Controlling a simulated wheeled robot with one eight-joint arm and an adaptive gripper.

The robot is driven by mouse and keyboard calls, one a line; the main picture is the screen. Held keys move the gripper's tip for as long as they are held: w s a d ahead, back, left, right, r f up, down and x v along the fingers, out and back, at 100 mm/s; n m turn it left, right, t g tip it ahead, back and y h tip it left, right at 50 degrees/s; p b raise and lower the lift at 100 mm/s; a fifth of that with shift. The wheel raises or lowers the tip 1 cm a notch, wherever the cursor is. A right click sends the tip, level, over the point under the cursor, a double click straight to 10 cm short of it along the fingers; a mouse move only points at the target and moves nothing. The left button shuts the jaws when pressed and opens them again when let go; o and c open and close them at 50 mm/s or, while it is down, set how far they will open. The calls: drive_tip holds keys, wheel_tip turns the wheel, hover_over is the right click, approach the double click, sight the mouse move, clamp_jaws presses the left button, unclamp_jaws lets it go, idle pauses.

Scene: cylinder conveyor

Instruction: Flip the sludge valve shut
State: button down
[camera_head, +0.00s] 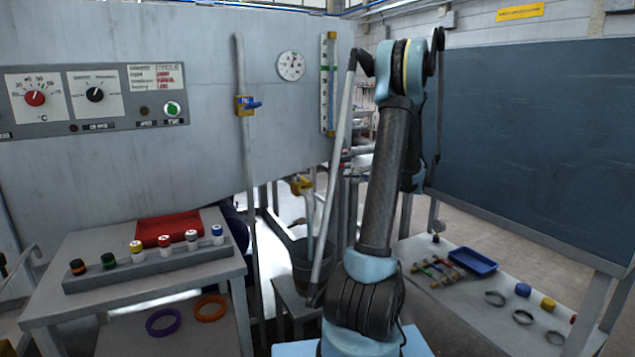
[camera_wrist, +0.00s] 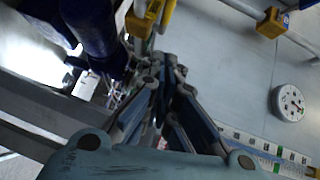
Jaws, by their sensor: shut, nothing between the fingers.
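A yellow valve body (camera_head: 302,185) sits low under the grey panel in the head view, above a dark bucket (camera_head: 303,265); its handle position is too small to tell. Another yellow valve (camera_head: 240,105) with a blue handle pointing right is on the vertical pipe. Which one is the sludge valve is not labelled. In the wrist view, yellow fittings (camera_wrist: 140,22) lie just beyond my gripper (camera_wrist: 168,62), up and left of its fingers. My gripper is shut and empty, apart from them. It cannot be made out in the head view.
A gauge (camera_head: 291,66) is on the panel. The left bench (camera_head: 45,310) holds several capped bottles and a red cloth (camera_head: 168,229). The right bench (camera_head: 455,305) holds a blue tray (camera_head: 473,262) and rings. Frame legs and pipes crowd the space around the bucket.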

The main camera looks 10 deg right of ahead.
drive_tip(key=shift+a, duration=0.15)
approach(304, 180)
drive_tip(key=w+a+f, duration=0.1)
drive_tip(key=w+a, duration=0.2)
drive_tip(key=w, duration=0.2)
drive_tip(key=shift+f, duration=0.2)
idle(0.5)
